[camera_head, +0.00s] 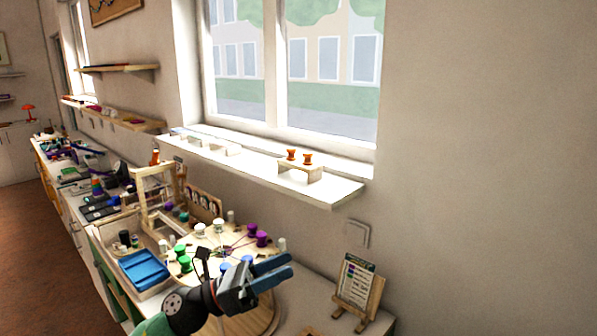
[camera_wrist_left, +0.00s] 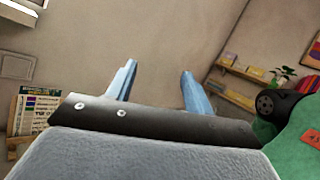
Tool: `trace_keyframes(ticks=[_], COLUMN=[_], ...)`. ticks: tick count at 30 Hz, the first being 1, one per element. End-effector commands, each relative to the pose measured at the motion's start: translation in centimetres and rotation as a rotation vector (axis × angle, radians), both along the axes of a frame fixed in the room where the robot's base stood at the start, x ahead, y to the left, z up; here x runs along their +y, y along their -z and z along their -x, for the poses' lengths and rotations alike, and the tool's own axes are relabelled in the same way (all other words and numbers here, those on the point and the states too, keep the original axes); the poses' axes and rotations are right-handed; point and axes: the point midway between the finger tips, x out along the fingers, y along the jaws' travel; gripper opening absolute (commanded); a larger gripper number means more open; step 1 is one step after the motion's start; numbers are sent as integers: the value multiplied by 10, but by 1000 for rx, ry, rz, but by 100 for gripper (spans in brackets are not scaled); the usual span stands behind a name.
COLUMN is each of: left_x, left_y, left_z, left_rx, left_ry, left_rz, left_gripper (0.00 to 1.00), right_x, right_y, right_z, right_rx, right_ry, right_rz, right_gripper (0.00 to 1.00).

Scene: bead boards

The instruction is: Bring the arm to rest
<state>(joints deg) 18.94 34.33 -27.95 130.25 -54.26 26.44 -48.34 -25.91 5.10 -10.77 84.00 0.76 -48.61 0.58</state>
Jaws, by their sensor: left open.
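My left gripper (camera_head: 272,273) is in the head view at the lower middle, its blue fingers pointing right. It is raised in front of a round wooden board (camera_head: 255,318) that carries several green, white, purple and blue spools. In the left wrist view, the two blue fingers (camera_wrist_left: 158,88) stand apart with nothing between them. My arm and gripper hide part of the board. My right gripper is not in either view.
A wooden stand with a colour card (camera_head: 355,285) stands at the right on the white worktop. A tray with a blue bin (camera_head: 143,269) is at the left. A window shelf (camera_head: 325,190) with two orange spools (camera_head: 307,159) runs behind. Bare worktop shows between board and card stand.

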Motion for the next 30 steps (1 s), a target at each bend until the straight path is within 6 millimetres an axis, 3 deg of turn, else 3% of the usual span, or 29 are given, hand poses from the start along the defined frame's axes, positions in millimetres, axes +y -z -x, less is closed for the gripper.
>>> trace_keyframes(ticks=[5,8,11,17,23,26,30], left_x=[26,46,68,113,150,164,176], left_y=[7,22,45,116,206,255,319], left_z=[-20,-31,-41,-46,-22,3,53], left_rx=[342,536,733,1125,1507,1689,1932], left_ry=[-111,-173,-239,-384,-554,-656,-819], left_rz=[292,450,606,915,1215,1361,1557], left_gripper=[52,52,52,52,52,52,52], right_x=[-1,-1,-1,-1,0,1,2], right_y=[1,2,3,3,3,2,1], right_z=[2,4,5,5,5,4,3], right_rx=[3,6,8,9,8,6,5], right_ry=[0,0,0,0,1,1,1], right_rz=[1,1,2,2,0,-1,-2], right_gripper=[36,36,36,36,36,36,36])
